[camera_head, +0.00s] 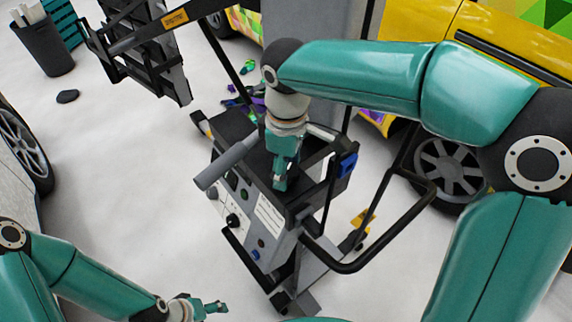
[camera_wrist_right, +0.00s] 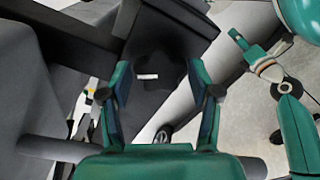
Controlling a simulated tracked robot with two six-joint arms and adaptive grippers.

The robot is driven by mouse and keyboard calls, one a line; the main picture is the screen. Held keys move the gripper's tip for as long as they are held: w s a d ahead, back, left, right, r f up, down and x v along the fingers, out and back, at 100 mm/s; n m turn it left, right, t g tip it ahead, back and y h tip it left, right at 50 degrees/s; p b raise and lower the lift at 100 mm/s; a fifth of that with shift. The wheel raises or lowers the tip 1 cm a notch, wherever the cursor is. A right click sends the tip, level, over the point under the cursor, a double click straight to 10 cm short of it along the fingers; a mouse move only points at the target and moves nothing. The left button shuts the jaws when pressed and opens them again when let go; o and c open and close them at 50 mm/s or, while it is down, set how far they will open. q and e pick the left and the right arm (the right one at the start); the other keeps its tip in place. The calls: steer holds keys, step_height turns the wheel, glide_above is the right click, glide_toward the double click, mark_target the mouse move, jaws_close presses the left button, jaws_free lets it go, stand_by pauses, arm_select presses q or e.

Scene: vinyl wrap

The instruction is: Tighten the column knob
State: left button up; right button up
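The column knob (camera_wrist_right: 160,72) is a black, lobed knob with a small white mark, seen in the right wrist view against a black part of the cart. My right gripper (camera_wrist_right: 163,92) is open, with one finger on each side of the knob in that view; I cannot tell whether they touch it. In the head view my right gripper (camera_head: 280,182) points down over the cart, and I cannot make out the knob there. My left gripper (camera_head: 212,308) is low at the bottom left, away from the cart, empty and apparently open; it also shows in the right wrist view (camera_wrist_right: 258,48).
The wheeled machine cart (camera_head: 262,215) has a control panel, a grey cylinder (camera_head: 228,162) and a black bar handle (camera_head: 385,240). A yellow car (camera_head: 420,22) stands behind it. A dark bin (camera_head: 45,48) is at the back left. The floor left of the cart is mostly clear.

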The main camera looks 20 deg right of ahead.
steer(key=c, duration=0.5)
steer(key=shift+a, duration=0.15)
steer(key=shift+c, duration=0.8)
